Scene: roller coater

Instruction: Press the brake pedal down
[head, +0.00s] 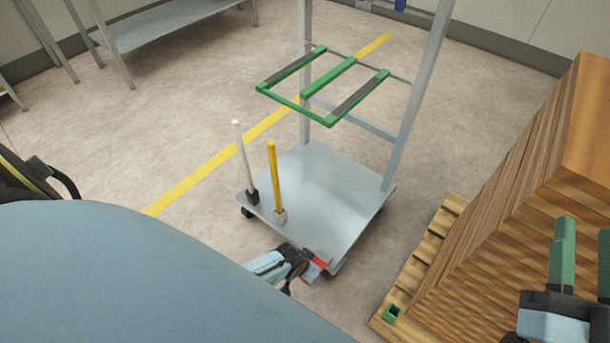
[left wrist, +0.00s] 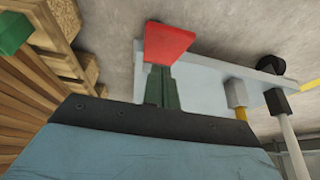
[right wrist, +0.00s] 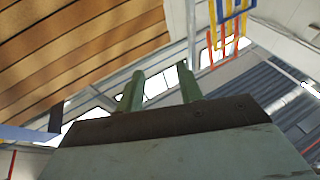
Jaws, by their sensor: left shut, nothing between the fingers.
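The red brake pedal (head: 320,259) sits at the near edge of the cart's grey platform (head: 325,190). In the left wrist view the pedal (left wrist: 168,42) is right at the fingertips. My left gripper (head: 309,271) is shut with nothing between its fingers. Its green fingertips (left wrist: 161,70) overlap the pedal's lower edge in that view; I cannot tell whether they touch it. How far down the pedal is cannot be told. My right gripper (head: 584,242) is raised at the far right, in front of the wood stack. In the right wrist view its two fingers (right wrist: 159,85) stand apart, empty.
The cart has a white post (head: 243,160), a yellow post (head: 275,178) and a green-armed frame (head: 330,75). A wood stack (head: 490,215) on a pallet (head: 428,253) stands close on the right. Floor left of the cart is clear, crossed by a yellow line (head: 205,170).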

